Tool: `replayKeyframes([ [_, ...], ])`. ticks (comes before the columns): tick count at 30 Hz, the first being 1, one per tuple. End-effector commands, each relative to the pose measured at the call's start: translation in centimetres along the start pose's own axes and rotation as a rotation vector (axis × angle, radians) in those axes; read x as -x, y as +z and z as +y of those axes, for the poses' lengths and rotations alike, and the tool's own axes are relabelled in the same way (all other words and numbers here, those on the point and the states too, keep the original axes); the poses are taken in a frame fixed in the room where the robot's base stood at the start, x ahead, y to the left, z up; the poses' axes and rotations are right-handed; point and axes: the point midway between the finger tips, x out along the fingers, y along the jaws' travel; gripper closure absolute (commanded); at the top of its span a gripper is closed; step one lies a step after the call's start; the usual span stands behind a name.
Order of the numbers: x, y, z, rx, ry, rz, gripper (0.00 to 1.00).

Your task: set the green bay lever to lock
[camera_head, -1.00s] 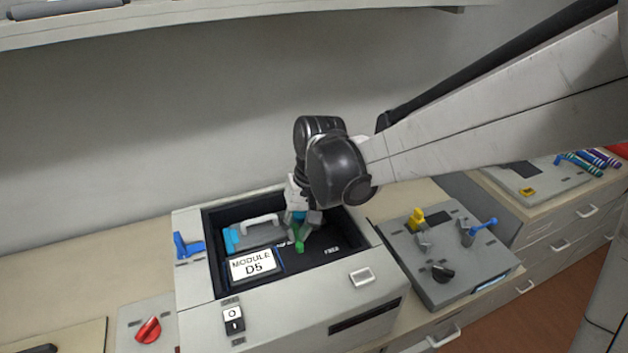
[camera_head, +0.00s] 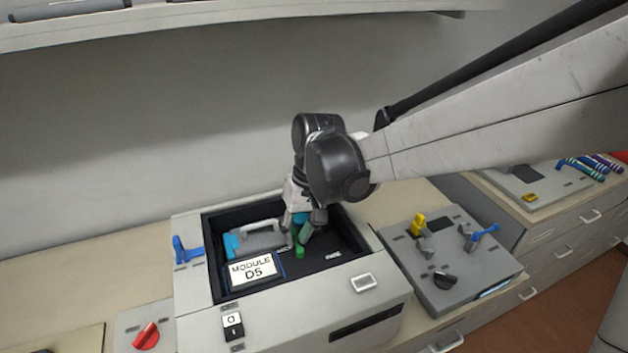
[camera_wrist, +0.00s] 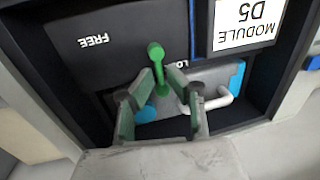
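The green bay lever (camera_head: 300,251) stands in the dark open bay of the grey machine. In the wrist view its knob and stem (camera_wrist: 156,55) show between the FREE label (camera_wrist: 94,42) and a partly hidden label starting "LO" (camera_wrist: 177,76), with the knob closer to the latter. My gripper (camera_wrist: 161,76) is over the bay, its two fingers apart, one on each side of the lever's stem. I cannot tell whether either finger touches it. In the head view the gripper (camera_head: 304,222) partly hides the lever's lower stem.
A grey cartridge with a pale handle (camera_head: 262,236) and blue end lies in the bay beside the lever. The MODULE D5 plate (camera_head: 252,271) is in front of it. A blue lever (camera_head: 184,250) stands at the left rim. A control panel (camera_head: 452,285) sits to the right.

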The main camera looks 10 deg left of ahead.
Motion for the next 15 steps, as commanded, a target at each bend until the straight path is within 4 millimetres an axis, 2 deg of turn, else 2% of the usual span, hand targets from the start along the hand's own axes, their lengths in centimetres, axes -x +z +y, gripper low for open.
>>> replayKeyframes([
  [15,9.1,0.1,0.0,-0.001,0.000,0.000,0.85],
])
